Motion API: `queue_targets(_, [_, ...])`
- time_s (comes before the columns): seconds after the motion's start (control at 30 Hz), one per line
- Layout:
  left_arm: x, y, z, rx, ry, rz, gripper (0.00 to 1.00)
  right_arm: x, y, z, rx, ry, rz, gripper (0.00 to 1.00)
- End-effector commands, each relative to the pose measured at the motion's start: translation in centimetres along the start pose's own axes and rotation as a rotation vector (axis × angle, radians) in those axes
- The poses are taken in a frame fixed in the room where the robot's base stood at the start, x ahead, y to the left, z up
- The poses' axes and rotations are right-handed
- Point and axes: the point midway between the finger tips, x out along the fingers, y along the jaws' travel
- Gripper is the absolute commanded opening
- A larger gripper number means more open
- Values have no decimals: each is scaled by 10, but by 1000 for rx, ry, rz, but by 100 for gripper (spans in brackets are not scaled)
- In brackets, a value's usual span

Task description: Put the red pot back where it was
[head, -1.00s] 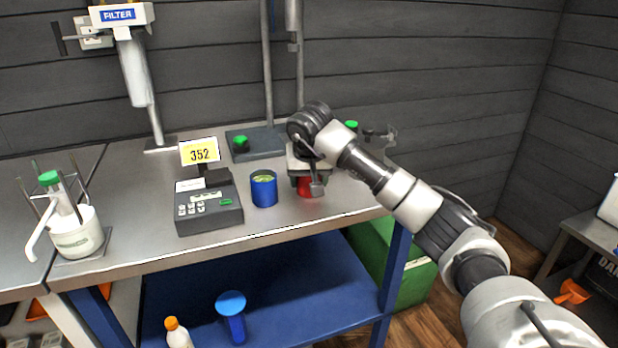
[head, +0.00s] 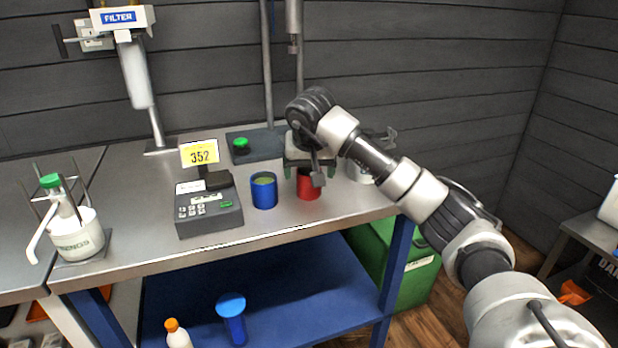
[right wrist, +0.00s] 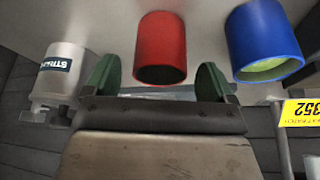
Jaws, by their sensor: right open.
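The red pot (head: 309,189) stands upright on the steel bench, just right of the blue pot (head: 264,190). My right gripper (head: 305,170) is open at the red pot, and it hides the pot's upper part in the head view. In the right wrist view the red pot (right wrist: 161,48) shows ahead of the gap between the green fingers of my right gripper (right wrist: 157,77), with visible space on both sides. The blue pot (right wrist: 265,42) stands to the right there, holding something greenish. My left gripper is not in view.
A scale (head: 208,208) with a yellow 352 display (head: 200,154) stands left of the blue pot. A pale labelled canister (right wrist: 60,75) is close on the other side of the red pot. A stand with a dark base (head: 262,143) is behind. The bench's front strip is clear.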

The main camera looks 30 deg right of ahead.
Motion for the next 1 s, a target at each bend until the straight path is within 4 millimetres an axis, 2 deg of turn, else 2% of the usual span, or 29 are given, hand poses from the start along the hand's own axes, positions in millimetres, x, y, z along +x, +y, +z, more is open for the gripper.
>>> queue_targets(0.03, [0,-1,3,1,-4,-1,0,-15,0,-2,0,6,-3,86])
queue_targets(0.2, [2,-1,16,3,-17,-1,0,-50,0,-1,1,5,-2,86])
queue_targets(0.4, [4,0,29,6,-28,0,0,-76,0,-1,0,2,-1,86])
queue_targets(0.57, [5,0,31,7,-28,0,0,-82,0,0,1,1,0,86])
queue_targets(1.0, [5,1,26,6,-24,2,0,-82,0,0,0,0,0,86])
